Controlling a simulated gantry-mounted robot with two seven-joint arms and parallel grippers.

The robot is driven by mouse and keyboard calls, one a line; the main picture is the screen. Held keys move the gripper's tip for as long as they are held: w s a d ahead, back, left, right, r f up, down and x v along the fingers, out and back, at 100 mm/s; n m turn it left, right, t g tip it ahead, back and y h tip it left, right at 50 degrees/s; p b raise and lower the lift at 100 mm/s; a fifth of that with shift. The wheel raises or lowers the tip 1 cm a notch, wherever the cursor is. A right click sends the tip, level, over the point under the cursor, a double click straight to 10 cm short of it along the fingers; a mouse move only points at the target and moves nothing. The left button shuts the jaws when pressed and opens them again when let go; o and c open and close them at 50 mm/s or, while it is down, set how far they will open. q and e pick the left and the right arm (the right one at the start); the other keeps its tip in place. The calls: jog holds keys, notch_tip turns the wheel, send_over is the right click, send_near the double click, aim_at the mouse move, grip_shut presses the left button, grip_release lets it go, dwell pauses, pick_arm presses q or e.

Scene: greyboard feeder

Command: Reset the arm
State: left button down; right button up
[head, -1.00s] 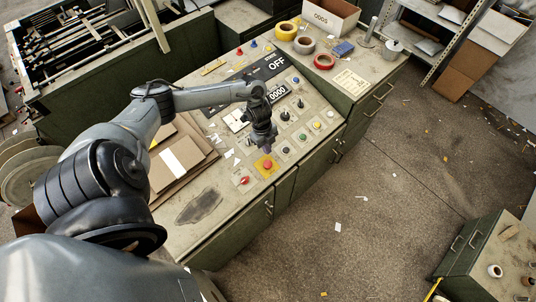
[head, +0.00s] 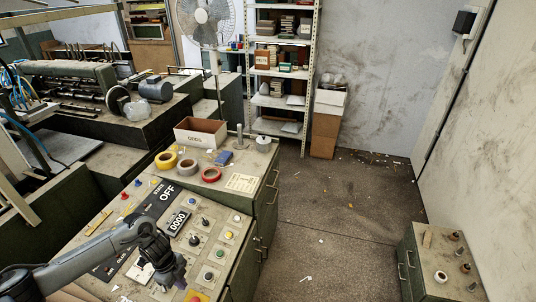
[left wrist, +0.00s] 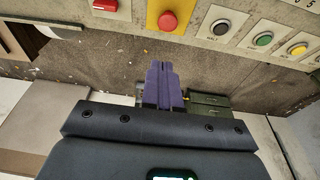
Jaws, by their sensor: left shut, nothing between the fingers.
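My left arm comes in from the lower left of the head view. Its gripper (head: 172,274) hangs over the sloped control panel (head: 222,222), near the red button's yellow plate (head: 197,296) at the bottom edge. In the left wrist view my left gripper's purple fingers (left wrist: 165,84) are together with nothing between them. The red button (left wrist: 168,21) on its yellow plate (left wrist: 180,9) shows just beyond the fingertips, apart from them. My right gripper is in neither view.
The panel carries a counter reading 0000 (head: 177,222) and several coloured buttons. Tape rolls (head: 166,160) and an open box marked ODDS (head: 201,132) stand on the cabinet top behind. Shelves (head: 283,75) and a fan (head: 207,22) stand farther back. The floor right of the cabinet is mostly clear.

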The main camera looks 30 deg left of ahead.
pick_arm(q)
jog(key=s+d+f+h+p, duration=0.15)
jog(key=s+d, duration=0.25)
jog(key=d, duration=0.5)
jog(key=s+d+f+h+p, duration=0.1)
jog(key=s+d+h+p, duration=0.2)
jog(key=d, duration=0.6)
jog(key=s+d+f+p, duration=0.1)
jog(key=s+d+p, duration=0.1)
jog(key=s+d, duration=0.5)
jog(key=w+d+r+n+t+p, duration=0.4)
jog(key=w+d+r+n+t, duration=0.15)
jog(key=d+r, duration=0.7)
jog(key=s+a+r+n+g+y, duration=0.1)
jog(key=a+r+n+g+y, duration=0.1)
jog(key=a+r+n+y, duration=0.4)
jog(key=a+r+n, duration=0.1)
jog(key=a+r, duration=0.3)
jog(key=a, duration=0.1)
jog(key=shift+s+a+r+n, duration=0.25)
jog(key=shift+r+n, duration=0.05)
jog(key=shift+n, duration=0.05)
